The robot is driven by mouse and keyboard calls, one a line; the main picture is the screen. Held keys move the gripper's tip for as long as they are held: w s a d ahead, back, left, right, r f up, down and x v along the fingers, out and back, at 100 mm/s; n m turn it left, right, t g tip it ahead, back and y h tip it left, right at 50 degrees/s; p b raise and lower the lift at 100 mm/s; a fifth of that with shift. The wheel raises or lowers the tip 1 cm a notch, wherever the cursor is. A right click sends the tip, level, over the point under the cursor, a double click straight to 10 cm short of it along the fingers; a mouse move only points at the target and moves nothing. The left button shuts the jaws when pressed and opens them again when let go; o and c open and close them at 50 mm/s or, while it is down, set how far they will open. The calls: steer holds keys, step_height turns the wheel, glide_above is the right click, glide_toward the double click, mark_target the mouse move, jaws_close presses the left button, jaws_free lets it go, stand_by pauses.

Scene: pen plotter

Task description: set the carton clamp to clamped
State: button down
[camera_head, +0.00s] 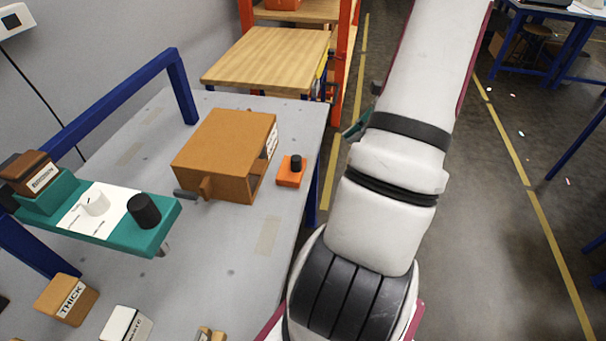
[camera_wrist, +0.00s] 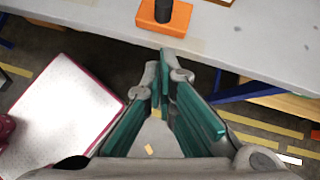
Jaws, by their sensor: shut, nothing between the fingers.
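An orange-brown box (camera_head: 218,150), open on its right side, sits on the grey table. A dark-tipped lever (camera_head: 188,194) on a small brown bracket sticks out at its front left corner. An orange block with a black knob (camera_head: 291,172) stands right of the box; it also shows at the top of the wrist view (camera_wrist: 163,18). No label marks which part is the carton clamp. My gripper (camera_wrist: 168,78) is shut and empty, beyond the table's edge and apart from the block. In the head view my arm hides most of it; a teal finger part (camera_head: 357,127) shows.
A block labelled THICK (camera_head: 66,300) and a white block (camera_head: 125,324) lie at front. A wooden-topped table (camera_head: 265,55) stands behind.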

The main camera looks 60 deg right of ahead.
steer(key=shift+s+d+f+m+t, duration=0.1)
steer(key=shift+s+f+m+t, duration=0.2)
steer(key=shift+s+f+m, duration=0.55)
steer(key=shift+w+f+n, duration=0.1)
steer(key=shift+f+n, duration=0.1)
steer(key=shift+n, duration=0.15)
glide_toward(303, 171)
step_height(303, 171, down, 4)
steer(key=shift+w+a+b, duration=0.15)
steer(key=shift+w+a, duration=0.3)
steer(key=shift+w, duration=0.35)
steer(key=shift+w+a+b, duration=0.15)
steer(key=shift+w+a, duration=0.35)
steer(key=shift+w, duration=0.25)
